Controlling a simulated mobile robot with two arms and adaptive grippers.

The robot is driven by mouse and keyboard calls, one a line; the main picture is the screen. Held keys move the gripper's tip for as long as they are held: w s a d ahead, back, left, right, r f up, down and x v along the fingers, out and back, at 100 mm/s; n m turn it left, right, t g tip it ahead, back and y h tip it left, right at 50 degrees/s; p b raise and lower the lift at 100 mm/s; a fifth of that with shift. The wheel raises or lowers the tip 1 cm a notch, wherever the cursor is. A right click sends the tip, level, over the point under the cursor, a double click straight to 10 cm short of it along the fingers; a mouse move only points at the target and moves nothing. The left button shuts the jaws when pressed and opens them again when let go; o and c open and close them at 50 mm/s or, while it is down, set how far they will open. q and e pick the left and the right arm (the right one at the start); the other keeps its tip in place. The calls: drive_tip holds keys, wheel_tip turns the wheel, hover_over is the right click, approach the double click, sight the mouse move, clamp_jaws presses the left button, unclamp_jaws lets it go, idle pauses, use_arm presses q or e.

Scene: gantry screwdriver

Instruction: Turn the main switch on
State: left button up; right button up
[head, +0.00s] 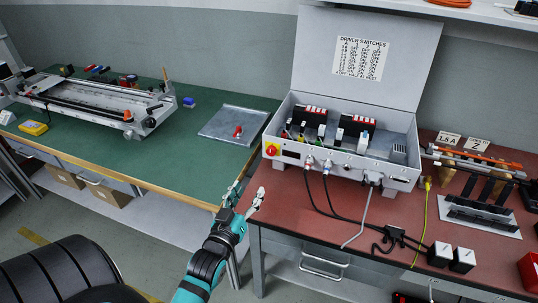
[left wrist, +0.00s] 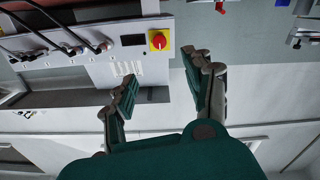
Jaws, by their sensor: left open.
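The main switch (head: 271,149) is a red knob on a yellow plate, at the left end of the front panel of a grey control box (head: 345,163). In the left wrist view the switch (left wrist: 158,40) shows upside the box front, beyond the fingertips. My left gripper (head: 245,196) is open and empty, below and in front of the switch, apart from it. In the left wrist view its two fingers (left wrist: 165,78) are spread, with the switch between their lines. The knob's exact setting is too small to tell. My right gripper is not in view.
The box's lid (head: 367,55) stands open with a driver switches label. Dark cables (head: 325,200) hang from the box front over the red bench (head: 290,200). A green bench (head: 170,160) with a linear stage and a grey tray (head: 233,124) stands left. A gap separates the benches.

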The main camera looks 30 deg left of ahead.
sight(270, 152)
use_arm(q)
drive_tip(key=x, duration=1.6)
drive_tip(key=shift+w, duration=0.2)
drive_tip(key=shift+c, duration=0.4)
clamp_jaws()
drive_tip(key=shift+r, duration=0.1)
